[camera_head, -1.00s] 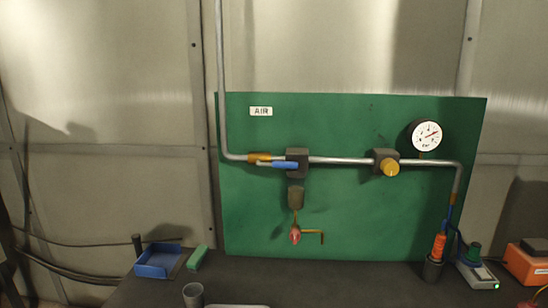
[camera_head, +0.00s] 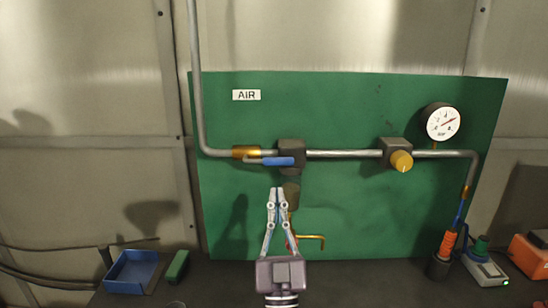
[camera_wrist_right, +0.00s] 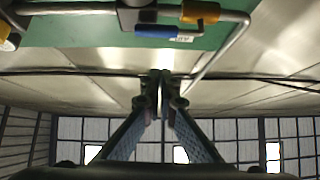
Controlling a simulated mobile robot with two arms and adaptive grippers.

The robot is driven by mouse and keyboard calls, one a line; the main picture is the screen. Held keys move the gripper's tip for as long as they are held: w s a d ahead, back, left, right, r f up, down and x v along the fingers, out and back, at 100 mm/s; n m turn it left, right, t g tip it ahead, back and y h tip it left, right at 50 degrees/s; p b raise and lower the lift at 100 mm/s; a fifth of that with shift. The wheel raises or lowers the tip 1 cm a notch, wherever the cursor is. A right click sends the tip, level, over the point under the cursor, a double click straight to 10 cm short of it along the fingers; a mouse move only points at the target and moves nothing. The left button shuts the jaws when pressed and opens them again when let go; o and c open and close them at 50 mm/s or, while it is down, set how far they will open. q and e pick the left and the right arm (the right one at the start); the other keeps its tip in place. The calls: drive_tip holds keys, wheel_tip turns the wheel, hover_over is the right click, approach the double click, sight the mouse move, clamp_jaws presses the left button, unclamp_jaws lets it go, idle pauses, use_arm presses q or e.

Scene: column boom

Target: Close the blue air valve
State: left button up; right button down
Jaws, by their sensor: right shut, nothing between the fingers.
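The blue air valve is a blue lever handle (camera_head: 278,161) lying level along the grey pipe, on a brass fitting (camera_head: 246,152) beside a dark block. An AIR label (camera_head: 246,95) is above it on the green board (camera_head: 350,100). The handle also shows near the top of the wrist view (camera_wrist_right: 157,31), which looks upside down. My right gripper (camera_head: 277,190) is upright just below the handle, shut and empty, apart from it in the picture. In the wrist view its fingertips (camera_wrist_right: 160,75) meet. My left gripper is not in view.
A dark knob block with a yellow knob (camera_head: 401,161) and a pressure gauge (camera_head: 443,123) are to the right. A brass drain pipe (camera_head: 312,238) is partly behind my gripper. A blue tray (camera_head: 133,271), a green block (camera_head: 177,266) and an orange box (camera_head: 530,255) stand on the bench.

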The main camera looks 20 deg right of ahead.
drive_tip(key=h, duration=0.1)
wheel_tip(320, 180, up, 9)
drive_tip(key=m+p, duration=0.1)
drive_tip(key=p, duration=0.4)
hover_over(281, 165)
drive_tip(key=s+a, duration=0.1)
drive_tip(key=s, duration=0.2)
drive_tip(key=f, duration=0.3)
drive_tip(key=shift+w, duration=0.35)
drive_tip(key=shift+w+d+f, duration=0.15)
drive_tip(key=shift+w+f, duration=0.1)
drive_tip(key=shift+f, duration=0.55)
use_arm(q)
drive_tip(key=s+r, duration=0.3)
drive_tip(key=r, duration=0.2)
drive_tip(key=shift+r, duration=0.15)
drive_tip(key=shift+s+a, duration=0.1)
use_arm(e)
drive_tip(key=shift+d+f+h, duration=0.1)
drive_tip(key=shift+h, duration=0.4)
